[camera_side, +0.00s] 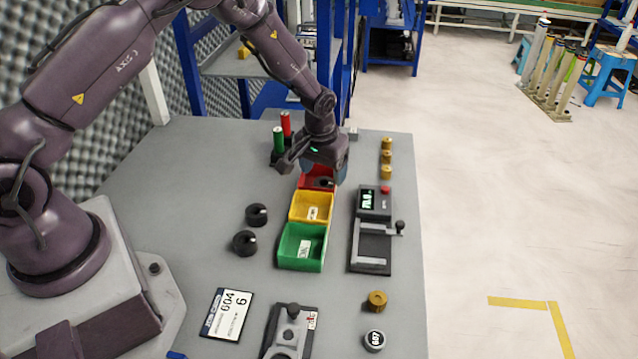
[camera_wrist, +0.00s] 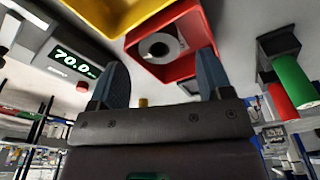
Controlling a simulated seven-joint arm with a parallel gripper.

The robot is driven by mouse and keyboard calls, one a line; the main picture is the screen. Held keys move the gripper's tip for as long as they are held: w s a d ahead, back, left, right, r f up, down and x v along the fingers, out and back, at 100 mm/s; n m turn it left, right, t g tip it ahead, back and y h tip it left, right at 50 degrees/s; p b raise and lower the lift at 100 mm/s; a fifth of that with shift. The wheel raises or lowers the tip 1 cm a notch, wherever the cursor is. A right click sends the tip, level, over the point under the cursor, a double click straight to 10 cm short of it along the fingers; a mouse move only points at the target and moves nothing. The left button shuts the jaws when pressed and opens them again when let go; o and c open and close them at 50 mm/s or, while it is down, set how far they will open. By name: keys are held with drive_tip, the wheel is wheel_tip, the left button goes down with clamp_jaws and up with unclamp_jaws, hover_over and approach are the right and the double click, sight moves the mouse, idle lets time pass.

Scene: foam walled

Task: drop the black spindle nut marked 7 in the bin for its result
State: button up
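The red bin (camera_side: 304,183) is the farthest of three bins in a row, beyond the yellow bin (camera_side: 299,208) and the green bin (camera_side: 287,256). My gripper (camera_side: 320,174) is above the red bin. In the wrist view my gripper (camera_wrist: 161,62) has its fingers spread apart. Two black nuts, one farther (camera_side: 256,214) and one nearer (camera_side: 244,243), lie on the table left of the bins.
A gauge with a lit display (camera_wrist: 72,58) reading about 70.0 stands right of the bins (camera_side: 372,235). Red and green cylinders (camera_side: 279,140) stand behind left. Brass nuts (camera_side: 386,157) line the right edge. A card (camera_side: 228,314) and a fixture (camera_side: 290,333) lie in front.

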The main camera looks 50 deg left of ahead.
wheel_tip(320, 180, up, 13)
drive_tip(key=s, duration=0.1)
drive_tip(key=shift+s+d, duration=0.2)
drive_tip(key=shift+d, duration=0.1)
idle(0.4)
drive_tip(key=s+d+r+m+t, duration=0.2)
drive_tip(key=s+r, duration=0.6)
drive_tip(key=s, duration=0.5)
drive_tip(key=s+d+r+m+t, duration=0.2)
drive_tip(key=s+r, duration=0.7)
drive_tip(key=s, duration=0.3)
drive_tip(key=shift+s+r+h, duration=0.25)
drive_tip(key=shift+s+h, duration=0.05)
drive_tip(key=shift+s, duration=0.1)
drive_tip(key=shift+d, duration=0.1)
